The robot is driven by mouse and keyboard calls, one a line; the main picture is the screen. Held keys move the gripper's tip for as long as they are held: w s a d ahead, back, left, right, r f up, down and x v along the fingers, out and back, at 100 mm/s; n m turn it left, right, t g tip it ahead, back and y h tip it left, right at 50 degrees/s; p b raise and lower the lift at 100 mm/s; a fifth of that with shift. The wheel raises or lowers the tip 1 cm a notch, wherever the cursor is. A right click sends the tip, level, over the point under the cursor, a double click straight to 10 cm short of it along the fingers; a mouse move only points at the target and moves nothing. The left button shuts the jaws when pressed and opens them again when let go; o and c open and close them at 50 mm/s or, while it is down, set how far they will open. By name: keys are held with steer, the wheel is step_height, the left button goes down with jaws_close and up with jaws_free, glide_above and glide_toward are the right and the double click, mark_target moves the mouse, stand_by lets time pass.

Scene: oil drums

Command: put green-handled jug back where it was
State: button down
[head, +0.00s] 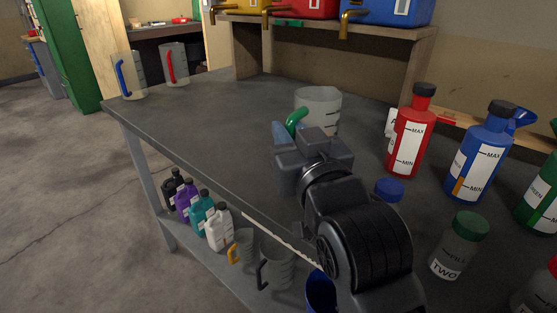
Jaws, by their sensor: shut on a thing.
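The green-handled jug (318,103) is a clear, pale measuring jug with dark marks, upright at the middle of the grey workbench (215,110). Its green handle (296,121) faces left, towards my gripper (290,130). My gripper is shut on the jug at its handle side. The gripper body hides the jug's lower part, so I cannot tell whether its base touches the bench. The fingertips are mostly hidden too.
A blue-handled jug (130,78) and a red-handled jug (174,66) stand at the far left. Red (408,140) and blue (474,160) bottles and a green-lidded jar (457,250) stand at right. Tapped drums sit on a raised shelf (330,24). The bench's left part is clear.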

steer(key=shift+w+a+f, duration=0.1)
steer(key=shift+a+f, duration=0.25)
steer(key=shift+f, duration=0.5)
steer(key=shift+w+a+f, duration=0.1)
steer(key=shift+a+f, duration=0.2)
steer(key=shift+f, duration=0.6)
steer(key=shift+w+a+f, duration=0.1)
steer(key=shift+a+f, duration=0.25)
steer(key=shift+f, duration=0.5)
steer(key=c, duration=1.5)
jaws_free()
steer(key=shift+f+b, duration=0.2)
steer(key=shift+b, duration=0.1)
steer(key=o, duration=0.5)
steer(key=shift+r, duration=0.1)
steer(key=shift+r, duration=0.15)
steer(key=v, duration=1.2)
